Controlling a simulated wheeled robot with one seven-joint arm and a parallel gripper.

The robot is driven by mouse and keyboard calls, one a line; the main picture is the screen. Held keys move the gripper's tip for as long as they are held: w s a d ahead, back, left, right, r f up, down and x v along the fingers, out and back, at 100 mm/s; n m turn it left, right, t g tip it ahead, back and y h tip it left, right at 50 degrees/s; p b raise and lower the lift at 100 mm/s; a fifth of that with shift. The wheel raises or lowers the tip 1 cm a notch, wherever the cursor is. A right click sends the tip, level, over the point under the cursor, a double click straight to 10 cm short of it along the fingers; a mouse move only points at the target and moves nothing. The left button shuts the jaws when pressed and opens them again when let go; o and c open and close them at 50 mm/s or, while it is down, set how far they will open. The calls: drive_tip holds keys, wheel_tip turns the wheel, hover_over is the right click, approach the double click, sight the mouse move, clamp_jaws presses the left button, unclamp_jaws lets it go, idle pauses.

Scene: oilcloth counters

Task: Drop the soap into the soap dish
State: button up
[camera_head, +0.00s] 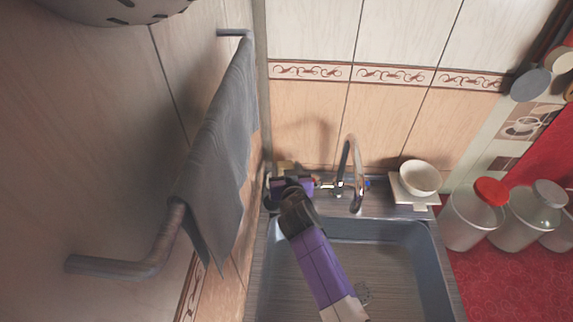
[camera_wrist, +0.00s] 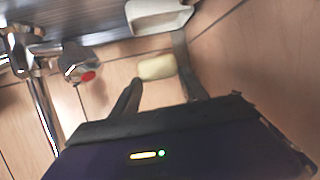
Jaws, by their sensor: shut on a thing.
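The soap (camera_wrist: 157,67) is a pale cream bar between the two dark fingers of my gripper (camera_wrist: 159,62) in the wrist view. My gripper is shut on it. A white soap dish (camera_wrist: 160,17) shows at the top of the wrist view, beyond the soap and apart from it in the picture. In the head view my gripper (camera_head: 284,180) is in the back left corner of the sink, by the tiled wall. I cannot make out the soap dish there, and my arm covers part of that corner.
The faucet (camera_head: 345,185) stands just right of my gripper. The grey sink basin (camera_head: 395,255) lies below my arm. A white bowl (camera_head: 420,177) on a white stand is at the back right. A grey towel (camera_head: 218,155) hangs on the left. Jars (camera_head: 475,215) stand at right.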

drive_tip(key=shift+f, duration=0.2)
drive_tip(key=o, duration=1.5)
drive_tip(key=v, duration=0.7)
drive_tip(key=shift+s, duration=0.35)
drive_tip(key=shift+d+r, duration=0.1)
drive_tip(key=shift+r, duration=0.05)
